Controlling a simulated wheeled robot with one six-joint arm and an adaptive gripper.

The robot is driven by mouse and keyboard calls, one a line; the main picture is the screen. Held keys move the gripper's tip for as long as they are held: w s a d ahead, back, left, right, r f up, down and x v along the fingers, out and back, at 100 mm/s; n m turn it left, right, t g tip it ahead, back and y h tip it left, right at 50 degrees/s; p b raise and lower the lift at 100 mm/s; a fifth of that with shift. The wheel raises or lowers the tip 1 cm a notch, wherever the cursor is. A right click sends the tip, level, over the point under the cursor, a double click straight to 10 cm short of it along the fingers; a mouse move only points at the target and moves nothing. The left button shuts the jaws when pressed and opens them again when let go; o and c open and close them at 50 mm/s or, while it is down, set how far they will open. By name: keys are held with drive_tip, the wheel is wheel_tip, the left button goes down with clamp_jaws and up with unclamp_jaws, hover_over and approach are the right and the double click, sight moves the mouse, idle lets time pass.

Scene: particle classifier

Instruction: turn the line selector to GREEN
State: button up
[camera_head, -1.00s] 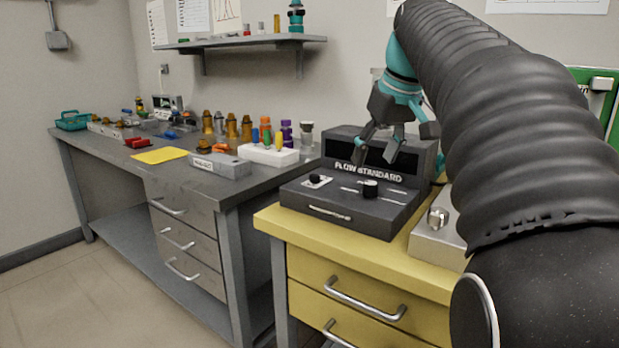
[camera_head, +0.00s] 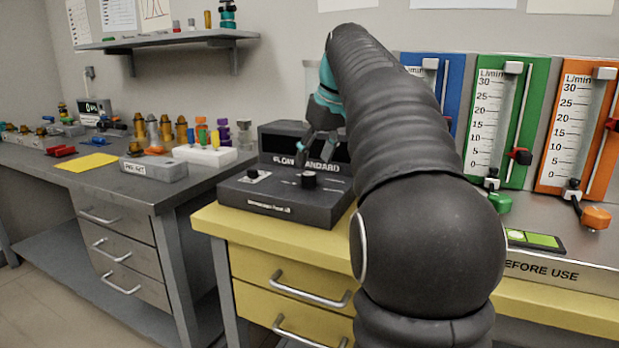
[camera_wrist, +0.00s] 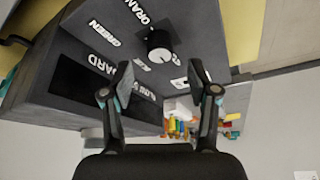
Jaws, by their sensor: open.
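The line selector is a black round knob (camera_head: 309,180) on the sloped top of the dark FLOW STANDARD box (camera_head: 290,212). I cannot tell for sure which label the mark points to. My gripper (camera_head: 316,150) is open and empty above the box, in front of its dark display. In the wrist view the spread fingers (camera_wrist: 160,80) are apart from the knob, which lies beyond their tips.
A small black switch (camera_head: 254,174) is left of the knob. Blue, green (camera_head: 517,120) and orange (camera_head: 588,125) flow meters stand at right behind my arm. A grey bench (camera_head: 130,185) at left holds a white block (camera_head: 205,156) with coloured pegs and several brass fittings.

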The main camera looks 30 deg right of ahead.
sight(309, 174)
drive_tip(key=shift+b+x, duration=0.3)
drive_tip(key=shift+x, duration=2.05)
clamp_jaws()
